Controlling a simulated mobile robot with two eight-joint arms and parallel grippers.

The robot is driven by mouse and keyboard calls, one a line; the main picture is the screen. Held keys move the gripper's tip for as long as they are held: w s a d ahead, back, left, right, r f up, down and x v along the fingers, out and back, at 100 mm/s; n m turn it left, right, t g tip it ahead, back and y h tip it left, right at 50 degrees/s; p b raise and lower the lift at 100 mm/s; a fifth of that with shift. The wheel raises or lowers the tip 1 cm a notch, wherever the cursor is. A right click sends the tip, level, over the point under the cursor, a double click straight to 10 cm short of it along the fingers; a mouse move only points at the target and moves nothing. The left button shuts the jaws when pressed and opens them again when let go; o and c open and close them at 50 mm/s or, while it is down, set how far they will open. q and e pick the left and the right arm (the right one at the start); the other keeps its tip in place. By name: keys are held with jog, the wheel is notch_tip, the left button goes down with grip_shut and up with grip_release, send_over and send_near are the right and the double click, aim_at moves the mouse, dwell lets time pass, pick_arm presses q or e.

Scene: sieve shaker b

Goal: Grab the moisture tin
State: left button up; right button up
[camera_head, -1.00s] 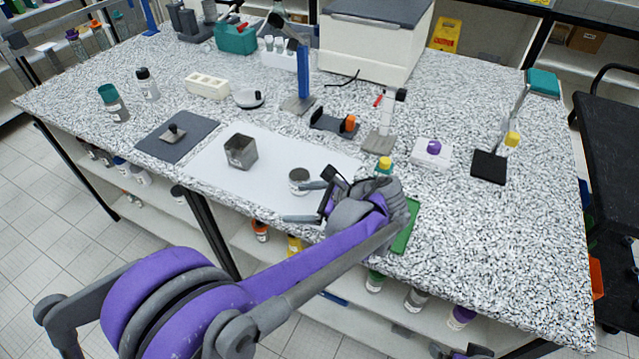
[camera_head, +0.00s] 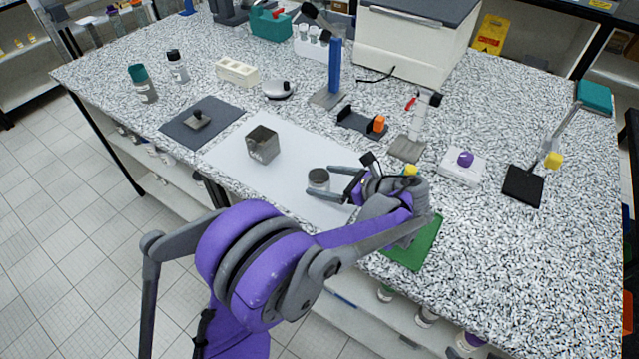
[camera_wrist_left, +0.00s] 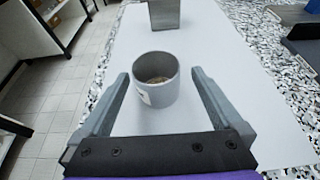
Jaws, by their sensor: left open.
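The moisture tin (camera_head: 319,179) is a small grey round tin with a pale label, upright on the white mat (camera_head: 226,160). In the left wrist view the tin (camera_wrist_left: 156,79) is open at the top, with brownish material inside. My left gripper (camera_head: 330,182) is open and reaches in from the right, low over the mat. In the left wrist view its two fingers (camera_wrist_left: 158,90) lie on either side of the tin, with gaps between them and its wall. My right gripper is in neither view.
A square grey metal container (camera_head: 263,145) stands on the mat beyond the tin. A dark pad (camera_head: 184,135) with a small weight lies to the left. A green mat (camera_head: 421,247) lies right of the gripper, and a purple-topped white block (camera_head: 462,168) stands farther right.

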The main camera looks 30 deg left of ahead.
aim_at(311, 180)
pick_arm(q)
jog(key=x, duration=0.5)
jog(key=shift+s+f+p, duration=0.15)
jog(key=shift+p, duration=0.15)
jog(key=c, duration=1.4)
